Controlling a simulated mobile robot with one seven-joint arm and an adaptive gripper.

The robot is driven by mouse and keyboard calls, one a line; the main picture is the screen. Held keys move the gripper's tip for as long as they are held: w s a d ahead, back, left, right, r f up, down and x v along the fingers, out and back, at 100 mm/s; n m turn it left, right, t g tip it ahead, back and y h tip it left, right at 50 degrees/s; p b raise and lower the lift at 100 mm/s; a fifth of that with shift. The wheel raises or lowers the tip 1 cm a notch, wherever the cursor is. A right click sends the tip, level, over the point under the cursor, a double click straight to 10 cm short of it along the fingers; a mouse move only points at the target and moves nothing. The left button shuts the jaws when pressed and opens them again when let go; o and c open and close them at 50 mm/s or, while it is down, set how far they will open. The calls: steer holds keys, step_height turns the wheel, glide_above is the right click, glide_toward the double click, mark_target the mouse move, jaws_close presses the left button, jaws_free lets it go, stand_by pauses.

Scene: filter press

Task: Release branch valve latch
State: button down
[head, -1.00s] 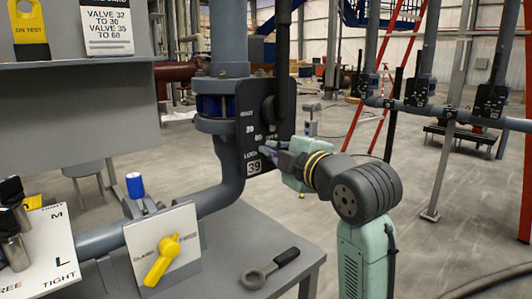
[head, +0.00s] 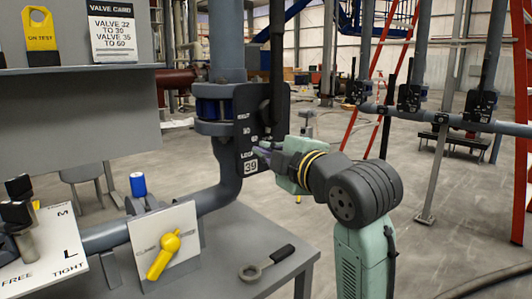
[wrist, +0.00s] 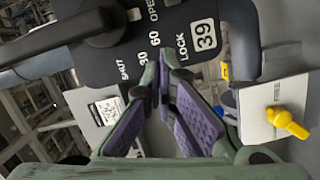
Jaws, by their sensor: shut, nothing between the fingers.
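The branch valve's dark plate (head: 247,139), numbered 39 and marked SHUT, 30, 60 and LOCK, stands on the grey pipe in the head view. Its black lever (head: 277,60) points up. In the wrist view the plate (wrist: 120,62) also shows OPEN, and the lever (wrist: 60,34) runs left from its hub. My gripper (head: 261,151) is at the plate's lower right, by the LOCK mark. In the wrist view my gripper (wrist: 164,72) has its purple-padded fingers together, tips over the plate's edge near LOCK. I cannot make out the latch or tell whether the fingertips touch it.
A panel with a yellow knob (head: 163,254) and a blue-capped fitting (head: 138,186) are left of the plate. A ring-ended tool (head: 267,264) lies on the grey bench (head: 217,281). More valves (head: 483,105) and a red ladder (head: 388,65) stand at right. Floor behind is mostly clear.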

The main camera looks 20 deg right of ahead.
steer(key=s, duration=0.4)
steer(key=s+b, duration=0.1)
steer(key=shift+s+d, duration=0.4)
